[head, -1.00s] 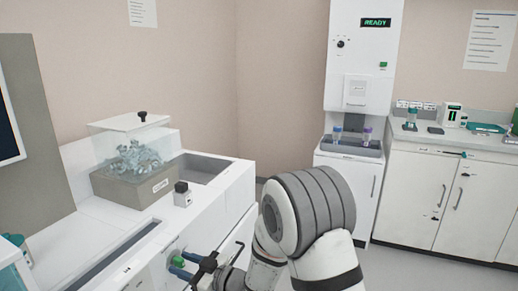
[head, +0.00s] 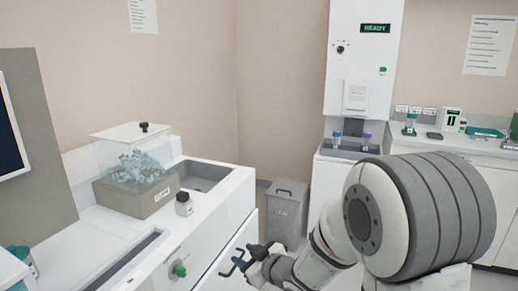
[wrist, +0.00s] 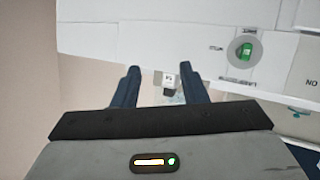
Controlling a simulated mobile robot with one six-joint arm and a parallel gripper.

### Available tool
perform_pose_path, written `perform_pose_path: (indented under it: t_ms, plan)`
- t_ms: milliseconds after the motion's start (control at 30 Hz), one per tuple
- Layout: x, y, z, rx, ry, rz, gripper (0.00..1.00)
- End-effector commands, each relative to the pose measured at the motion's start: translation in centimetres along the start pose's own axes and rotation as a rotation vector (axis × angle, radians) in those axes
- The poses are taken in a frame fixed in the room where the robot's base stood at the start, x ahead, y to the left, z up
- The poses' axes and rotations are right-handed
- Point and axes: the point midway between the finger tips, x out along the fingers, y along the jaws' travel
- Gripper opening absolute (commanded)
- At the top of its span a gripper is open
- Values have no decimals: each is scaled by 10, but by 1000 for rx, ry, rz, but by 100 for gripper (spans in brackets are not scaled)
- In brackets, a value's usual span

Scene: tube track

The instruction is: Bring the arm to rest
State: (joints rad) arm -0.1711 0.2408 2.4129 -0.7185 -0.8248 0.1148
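My gripper (head: 243,260) is in front of the white bench on the left, apart from it. In the wrist view my gripper (wrist: 160,73) shows two dark blue fingers spread apart with nothing held between them. My arm is folded, with a large grey-banded joint at the right of the head view. A green knob (head: 179,270) on the bench's front panel is left of the gripper; it also shows in the wrist view (wrist: 245,51).
A grey bin (head: 285,213) stands on the floor behind my arm. A white machine reading READY (head: 361,60) stands at the back.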

Motion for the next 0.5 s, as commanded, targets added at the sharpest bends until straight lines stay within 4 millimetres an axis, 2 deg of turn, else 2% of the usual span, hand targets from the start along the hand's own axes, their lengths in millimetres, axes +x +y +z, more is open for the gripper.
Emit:
perform_pose_path:
  t_ms: [33,100,233,367,500]
  plan:
    - [-18,20,-12,7,-63,70,39]
    - [-41,43,-13,35,-164,159,39]
    - [-93,72,-14,117,-349,299,39]
    - [-152,84,-15,233,-523,403,39]
    - [-216,74,-18,389,-699,459,39]
